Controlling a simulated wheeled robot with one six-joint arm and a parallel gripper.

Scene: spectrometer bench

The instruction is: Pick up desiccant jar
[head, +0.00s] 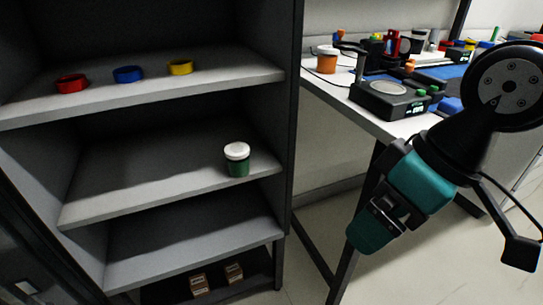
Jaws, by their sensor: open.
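A green jar with a white lid (238,160) stands upright near the right front edge of the middle shelf (120,185) in the head view. An orange jar with a white lid (327,60) stands on the bench at the back. I see no readable label on either, so I cannot tell for sure which is the desiccant jar. My gripper (392,210), with teal and black parts, is open at the right, in front of the bench. It is well apart from both jars. I see nothing held in it.
Small boxes (199,285) sit at the bottom. The cabinet's side panel (294,120) separates the shelves from the bench (345,103), which holds a black device (390,100).

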